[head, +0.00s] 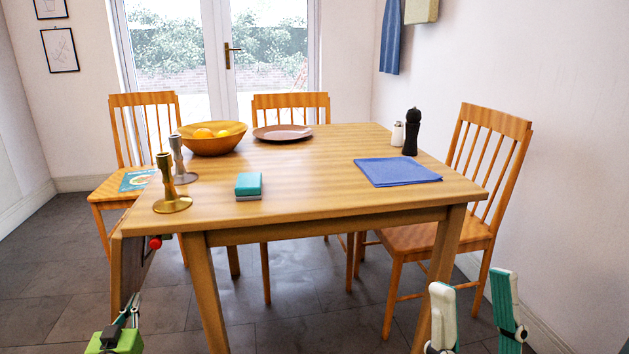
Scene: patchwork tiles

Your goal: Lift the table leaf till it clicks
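The wooden table (310,195) stands in the middle of the head view. Its leaf (128,270) hangs down at the table's left end, seen nearly edge-on. A small red knob (155,243) shows beneath the tabletop beside the leaf. My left gripper (132,312) is at the lower left, by the lower part of the leaf; I cannot tell whether it touches it. Its fingers overlap in this view, so its opening is unclear. My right gripper (475,305) is at the lower right, its two fingers apart with nothing between them, in front of the table's right leg.
Two candlesticks (171,190) stand near the tabletop's left edge. A teal-topped block (248,185), fruit bowl (212,145), plate (283,132), blue cloth (397,172) and dark mill (411,132) are also on it. A chair (125,185) with a booklet stands behind the leaf.

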